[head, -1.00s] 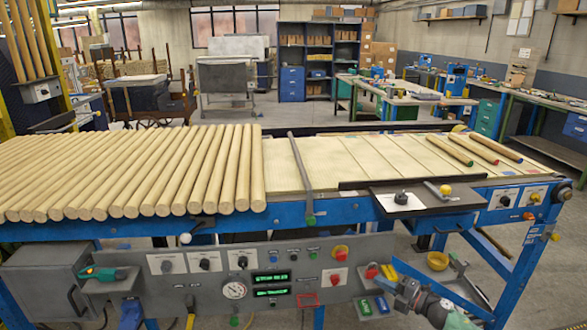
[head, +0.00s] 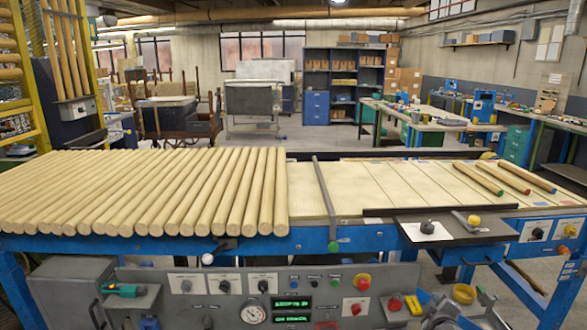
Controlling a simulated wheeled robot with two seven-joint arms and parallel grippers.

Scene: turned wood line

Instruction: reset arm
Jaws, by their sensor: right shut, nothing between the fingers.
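My right gripper (head: 434,309) shows at the bottom edge of the head view, right of centre. It is shut with nothing between its fingers. Most of my right arm is below the frame. My left gripper is not in view.
Several turned wooden rods (head: 150,195) lie side by side on the blue-framed line (head: 380,243). Three rods with coloured ends (head: 500,180) lie on the boards at right.

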